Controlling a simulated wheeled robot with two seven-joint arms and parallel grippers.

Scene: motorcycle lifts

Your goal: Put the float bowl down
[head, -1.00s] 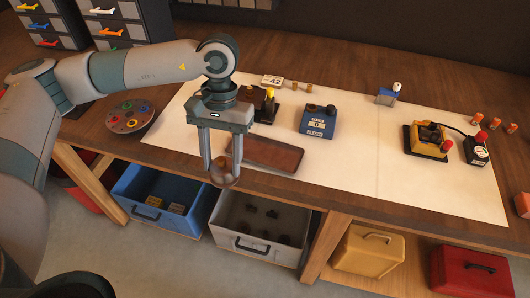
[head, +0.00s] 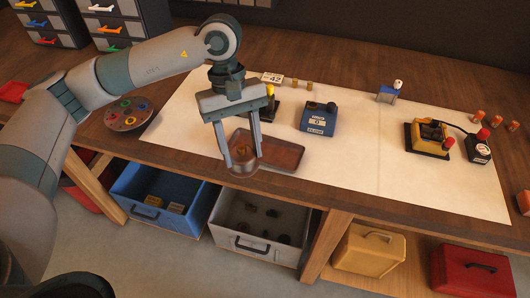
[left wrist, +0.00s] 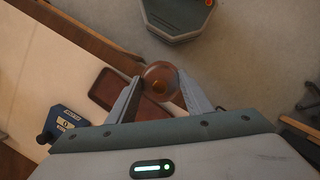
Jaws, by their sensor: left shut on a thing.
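The float bowl (head: 243,164) is a small round brownish cup, held between the fingers of my left gripper (head: 241,160). In the left wrist view the bowl (left wrist: 160,84) sits between the two fingertips (left wrist: 157,88). The gripper points down near the bench's front edge, beside the left end of a shallow reddish-brown tray (head: 287,153). In the head view the bowl overlaps the tray's near left corner; its height above the bench is hard to tell. The tray also shows left of the bowl in the left wrist view (left wrist: 107,88). My right gripper is not in view.
On the pale mat (head: 370,160) stand a blue box with a display (head: 318,119) and a yellow device (head: 425,140). A round palette (head: 128,114) lies at left. Blue (head: 143,213) and grey (head: 225,240) bins are below. The mat right of the tray is mostly clear.

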